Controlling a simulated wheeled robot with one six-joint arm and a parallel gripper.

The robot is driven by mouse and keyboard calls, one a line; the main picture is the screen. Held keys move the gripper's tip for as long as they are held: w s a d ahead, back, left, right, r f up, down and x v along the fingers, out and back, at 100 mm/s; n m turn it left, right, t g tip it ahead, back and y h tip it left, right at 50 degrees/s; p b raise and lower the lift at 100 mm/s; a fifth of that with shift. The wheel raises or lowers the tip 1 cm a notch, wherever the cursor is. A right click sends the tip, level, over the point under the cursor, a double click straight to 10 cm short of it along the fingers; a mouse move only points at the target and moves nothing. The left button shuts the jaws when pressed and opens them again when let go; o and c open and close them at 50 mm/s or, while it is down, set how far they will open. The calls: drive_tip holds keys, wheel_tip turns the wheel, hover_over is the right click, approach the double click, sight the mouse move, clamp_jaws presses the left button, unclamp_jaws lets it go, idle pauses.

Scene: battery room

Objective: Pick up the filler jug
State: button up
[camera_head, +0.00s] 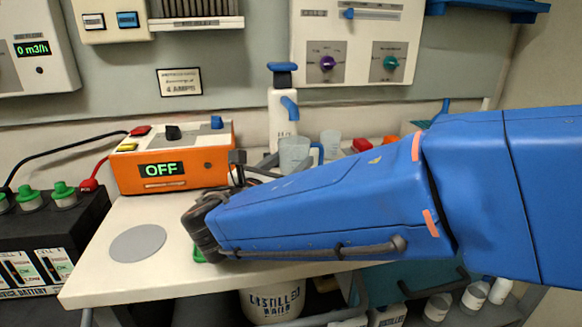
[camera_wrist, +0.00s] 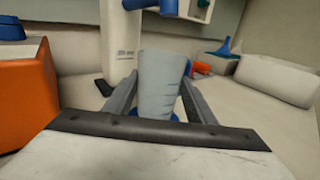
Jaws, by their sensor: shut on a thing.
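The filler jug, a pale grey, slightly tapered vessel (camera_wrist: 160,82), stands upright between my two fingers in the wrist view. Blue shows at its lower edge. In the head view the translucent jug (camera_head: 294,153) shows above my blue arm, with a blue handle on its right; its lower part is hidden. My gripper (camera_wrist: 160,92) is shut on the jug, one finger on each side. In the head view my arm hides most of the gripper. I cannot tell whether the jug's base touches the bench.
A white bottle with a blue top (camera_head: 283,115) stands close behind the jug. An orange charger (camera_head: 177,160) reading OFF is to the left. A clear beaker (camera_head: 330,143) and a red item (camera_head: 362,145) are to the right. The bench front left (camera_head: 100,275) is clear around a grey disc (camera_head: 137,243).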

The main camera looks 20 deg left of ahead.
drive_tip(key=shift+r, duration=0.8)
drive_tip(key=shift+s+a+r, duration=0.1)
drive_tip(key=shift+s+r, duration=0.1)
drive_tip(key=shift+s, duration=0.1)
drive_tip(key=shift+s+a, duration=0.35)
drive_tip(key=shift+s, duration=2.5)
drive_tip(key=shift+s+a, duration=0.3)
drive_tip(key=shift+s, duration=2.55)
drive_tip(key=shift+s+a, duration=0.35)
drive_tip(key=shift+s, duration=2.5)
drive_tip(key=shift+s, duration=0.1)
